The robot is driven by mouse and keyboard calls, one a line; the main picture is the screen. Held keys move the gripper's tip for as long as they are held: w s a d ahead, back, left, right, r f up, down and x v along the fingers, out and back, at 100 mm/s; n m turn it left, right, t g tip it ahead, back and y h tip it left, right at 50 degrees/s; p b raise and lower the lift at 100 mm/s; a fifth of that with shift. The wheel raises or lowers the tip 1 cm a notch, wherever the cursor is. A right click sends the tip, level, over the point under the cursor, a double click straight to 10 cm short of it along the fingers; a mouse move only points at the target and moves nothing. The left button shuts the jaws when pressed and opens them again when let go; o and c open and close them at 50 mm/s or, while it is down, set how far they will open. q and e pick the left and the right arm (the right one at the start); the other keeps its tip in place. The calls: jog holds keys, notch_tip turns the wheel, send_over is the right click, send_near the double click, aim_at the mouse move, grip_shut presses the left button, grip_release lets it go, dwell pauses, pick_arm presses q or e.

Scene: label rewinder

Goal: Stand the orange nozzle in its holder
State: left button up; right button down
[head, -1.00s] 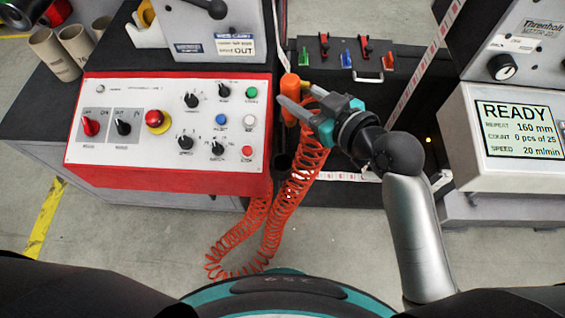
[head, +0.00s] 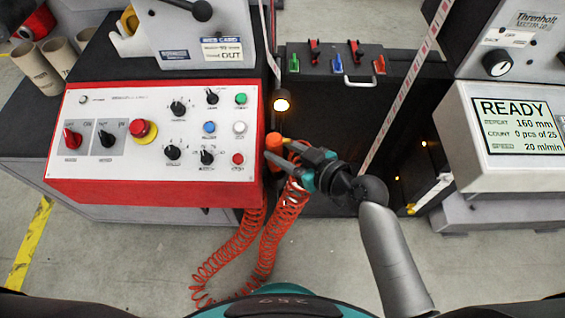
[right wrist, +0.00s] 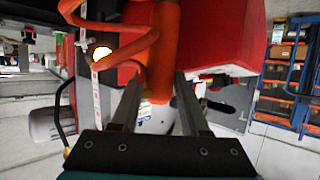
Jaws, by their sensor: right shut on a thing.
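The orange nozzle (head: 274,139) is beside the right edge of the red control box, with its coiled orange hose hanging below. My right gripper (head: 275,160) is shut on it. In the right wrist view the orange nozzle (right wrist: 161,60) stands between the two fingers of my right gripper (right wrist: 157,95). In the head view the gripper hides much of the nozzle. I cannot clearly make out the holder; it may be hidden by the gripper, nozzle or hose. My left gripper is not in view.
The control box (head: 150,195) is close on the left of the nozzle. A lit lamp (head: 281,101) is just behind. The coiled hose (head: 270,235) loops down towards the floor. A display unit (head: 518,130) reading READY stands at the right. A pale web strip (head: 405,85) runs diagonally.

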jog(key=shift+f+b, duration=0.8)
jog(key=shift+f, duration=1.35)
jog(key=c, duration=0.7)
grip_release()
jog(key=v, duration=1.2)
jog(key=shift+p, duration=0.3)
jog(key=shift+f, duration=0.1)
